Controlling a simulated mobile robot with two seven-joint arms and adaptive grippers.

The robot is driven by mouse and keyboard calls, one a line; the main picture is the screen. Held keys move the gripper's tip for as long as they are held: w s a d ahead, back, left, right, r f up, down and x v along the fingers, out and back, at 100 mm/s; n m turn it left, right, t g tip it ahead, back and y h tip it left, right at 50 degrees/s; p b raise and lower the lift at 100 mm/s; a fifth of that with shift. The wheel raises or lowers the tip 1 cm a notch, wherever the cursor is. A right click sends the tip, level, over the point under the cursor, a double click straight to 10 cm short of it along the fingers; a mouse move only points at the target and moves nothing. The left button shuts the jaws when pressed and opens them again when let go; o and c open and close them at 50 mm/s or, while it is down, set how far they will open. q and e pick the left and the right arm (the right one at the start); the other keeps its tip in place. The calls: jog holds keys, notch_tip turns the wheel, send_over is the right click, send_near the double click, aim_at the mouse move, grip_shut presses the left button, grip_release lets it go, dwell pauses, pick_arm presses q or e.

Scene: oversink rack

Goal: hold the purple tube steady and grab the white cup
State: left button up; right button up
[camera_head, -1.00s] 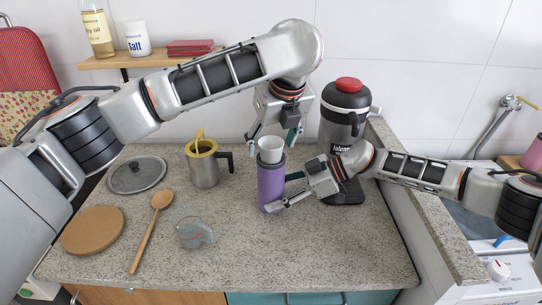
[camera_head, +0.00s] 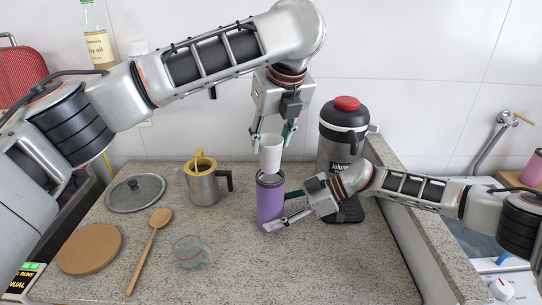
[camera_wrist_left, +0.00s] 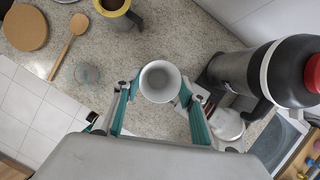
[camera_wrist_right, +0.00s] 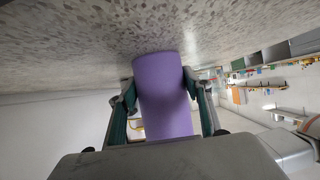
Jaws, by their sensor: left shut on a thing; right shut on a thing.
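The white cup (camera_head: 271,154) is upright, just above the mouth of the purple tube. My left gripper (camera_head: 271,142) is shut on the cup from above. In the left wrist view, the cup (camera_wrist_left: 159,82) sits between the fingers (camera_wrist_left: 158,97), its round opening facing the camera. The purple tube (camera_head: 269,202) stands upright on the counter, its dark rim showing below the cup. My right gripper (camera_head: 276,210) is shut on the tube's lower part from the right. In the right wrist view, the tube (camera_wrist_right: 163,100) fills the space between the fingers (camera_wrist_right: 163,88).
A dark grey coffee maker with a red top (camera_head: 343,130) stands close behind my right gripper. A steel pot with a yellow rim (camera_head: 203,183), a glass cup (camera_head: 193,252), a wooden spoon (camera_head: 150,245), a cork mat (camera_head: 89,249) and a lid (camera_head: 135,192) are on the left. The front counter is clear.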

pick_arm(q)
notch_tip(320, 180, up, 4)
jog(key=shift+r, duration=0.1)
pick_arm(e)
jog(key=o, duration=0.9)
